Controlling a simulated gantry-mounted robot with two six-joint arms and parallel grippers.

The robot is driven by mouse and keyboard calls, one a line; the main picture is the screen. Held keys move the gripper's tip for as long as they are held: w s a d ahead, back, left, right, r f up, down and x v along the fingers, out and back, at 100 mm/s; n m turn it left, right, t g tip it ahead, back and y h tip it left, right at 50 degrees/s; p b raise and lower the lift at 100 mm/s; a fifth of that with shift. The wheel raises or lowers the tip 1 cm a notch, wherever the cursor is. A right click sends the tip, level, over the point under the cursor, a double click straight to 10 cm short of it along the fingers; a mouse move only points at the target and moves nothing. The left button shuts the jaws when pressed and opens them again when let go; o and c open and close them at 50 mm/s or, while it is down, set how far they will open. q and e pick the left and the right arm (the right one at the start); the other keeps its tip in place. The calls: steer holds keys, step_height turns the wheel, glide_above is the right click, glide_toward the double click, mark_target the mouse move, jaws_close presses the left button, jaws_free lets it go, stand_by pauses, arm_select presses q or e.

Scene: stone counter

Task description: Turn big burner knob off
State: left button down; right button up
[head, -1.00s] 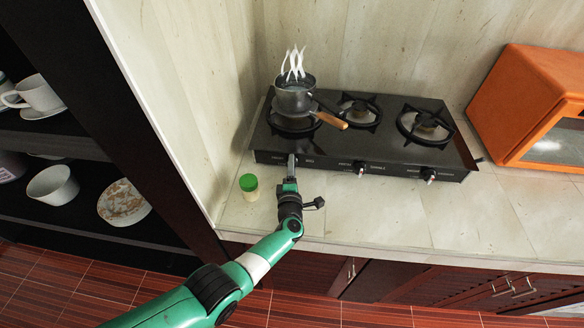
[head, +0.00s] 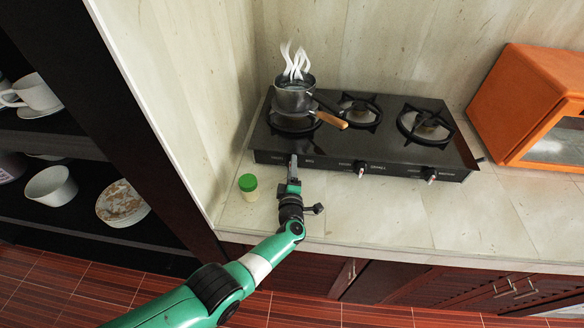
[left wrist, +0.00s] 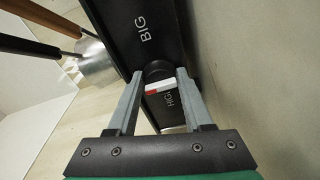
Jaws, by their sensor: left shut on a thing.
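The black stove (head: 400,167) stands on the counter against the wall. The big burner knob (left wrist: 157,72) is on its front panel, beside the printed word BIG in the left wrist view, with a red and white mark on it. My left gripper (head: 293,160) is at the left end of the panel. In the left wrist view its two fingers (left wrist: 159,76) are on either side of the knob, shut on it. In the head view the fingers mostly hide this knob. My right gripper is not in view.
A steaming pot (head: 293,98) with a wooden handle sits on the left burner. Two other knobs (head: 361,172) (head: 429,176) are to the right. A green-lidded jar (head: 248,188) stands left of my gripper. An orange oven (head: 525,95) is at right.

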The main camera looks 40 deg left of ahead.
arm_select(q)
steer(key=c, duration=0.6)
jaws_free()
steer(key=shift+r, duration=0.2)
steer(key=p+v, duration=0.4)
steer(key=shift+s+d+r+p, duration=0.15)
steer(key=shift+d+r+p, duration=0.15)
steer(key=shift+r, duration=0.05)
steer(key=p+v, duration=0.1)
steer(key=v, duration=0.1)
steer(key=p+v, duration=0.1)
steer(key=v, duration=0.1)
steer(key=p+v, duration=0.1)
steer(key=v, duration=0.1)
steer(key=shift+s+d+f, duration=0.1)
steer(key=shift+s+f, duration=0.1)
steer(key=shift+f, duration=0.1)
steer(key=shift+s+d+f, duration=0.1)
steer(key=shift+s+d, duration=0.1)
steer(key=shift+s, duration=0.05)
